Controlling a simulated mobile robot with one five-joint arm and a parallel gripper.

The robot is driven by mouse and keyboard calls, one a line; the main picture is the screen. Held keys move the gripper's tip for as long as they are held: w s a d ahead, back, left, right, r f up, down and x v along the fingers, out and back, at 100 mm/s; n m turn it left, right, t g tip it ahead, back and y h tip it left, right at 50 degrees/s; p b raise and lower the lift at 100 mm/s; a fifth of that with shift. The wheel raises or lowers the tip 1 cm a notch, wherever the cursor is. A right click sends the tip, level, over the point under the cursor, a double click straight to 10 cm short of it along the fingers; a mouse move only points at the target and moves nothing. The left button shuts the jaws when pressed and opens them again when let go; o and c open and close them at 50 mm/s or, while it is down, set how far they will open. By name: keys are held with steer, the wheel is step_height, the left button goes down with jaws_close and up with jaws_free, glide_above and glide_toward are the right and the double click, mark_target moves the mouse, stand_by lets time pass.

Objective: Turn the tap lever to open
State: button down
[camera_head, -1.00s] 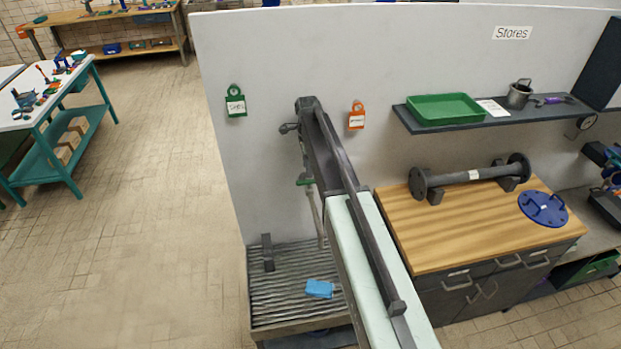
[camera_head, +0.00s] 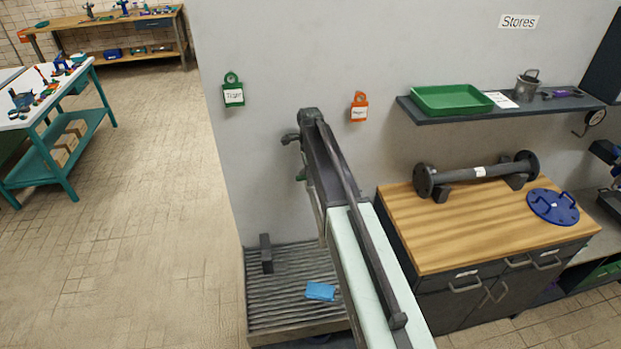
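A small piece of green (camera_head: 300,178) shows at the left edge of my arm, in front of the grey wall; it may be the tap lever, but most of it is hidden. A thin grey upright part (camera_head: 318,213) shows below it, also largely covered by my arm. I cannot tell which way the lever points. My arm reaches from the bottom right up to the middle of the view. My gripper cannot be made out, so its contact with the lever cannot be seen.
A ribbed grey tray (camera_head: 285,322) stands low by the wall, with a blue block (camera_head: 320,291) and a dark upright block (camera_head: 266,253) on it. A wooden-topped cabinet (camera_head: 450,240) stands to the right, below a shelf (camera_head: 480,115). Open floor lies left.

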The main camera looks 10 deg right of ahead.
steer(key=shift+n, duration=0.3)
steer(key=n, duration=0.3)
steer(key=shift+n, duration=0.4)
steer(key=n, duration=0.4)
steer(key=shift+n, duration=0.3)
steer(key=n, duration=0.9)
stand_by(0.3)
steer(key=c, duration=1.3)
jaws_free()
